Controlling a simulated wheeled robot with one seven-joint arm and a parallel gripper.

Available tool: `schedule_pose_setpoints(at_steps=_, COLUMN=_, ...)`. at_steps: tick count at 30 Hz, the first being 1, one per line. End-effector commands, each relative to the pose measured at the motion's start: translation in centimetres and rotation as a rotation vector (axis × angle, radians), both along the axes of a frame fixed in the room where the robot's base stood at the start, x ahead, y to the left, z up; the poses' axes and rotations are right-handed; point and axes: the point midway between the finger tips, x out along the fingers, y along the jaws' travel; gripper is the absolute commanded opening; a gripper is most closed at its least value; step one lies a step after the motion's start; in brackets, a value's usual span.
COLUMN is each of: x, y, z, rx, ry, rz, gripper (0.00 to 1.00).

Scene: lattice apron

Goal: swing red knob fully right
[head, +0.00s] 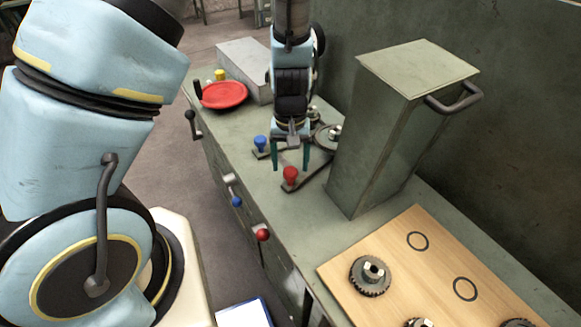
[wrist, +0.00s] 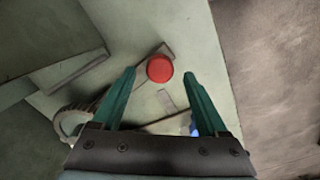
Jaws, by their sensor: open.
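The red knob (head: 290,174) stands on a flat dark lever on the grey-green bench top, left of the tall metal box. In the wrist view the red knob (wrist: 160,69) appears as a round red top between the two fingertips. My gripper (head: 290,167) is open above it, with its green fingers pointing down. In the wrist view my gripper (wrist: 159,74) has one finger on each side of the knob, with a gap visible on both sides. I cannot tell how far the fingertips are above the knob, or whether they reach down beside it.
A blue knob (head: 261,142) on another lever stands close behind. The tall metal box (head: 385,130) with a handle rises at right. A second red knob (head: 262,235) is on the bench front. A red disc (head: 223,95) and a wooden board (head: 345,265) with gears flank the area.

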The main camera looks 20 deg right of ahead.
Motion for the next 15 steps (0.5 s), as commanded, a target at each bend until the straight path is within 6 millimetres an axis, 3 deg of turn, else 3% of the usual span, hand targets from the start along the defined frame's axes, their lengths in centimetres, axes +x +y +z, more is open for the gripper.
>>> schedule_pose_setpoints(at_steps=9, x=-0.1, y=-0.1, z=6.1, rx=-0.004, ry=-0.001, rz=-0.003, gripper=0.76)
schedule_pose_setpoints(at_steps=15, x=-0.1, y=-0.1, z=8.1, rx=-0.001, ry=0.000, rz=-0.002, gripper=0.76)
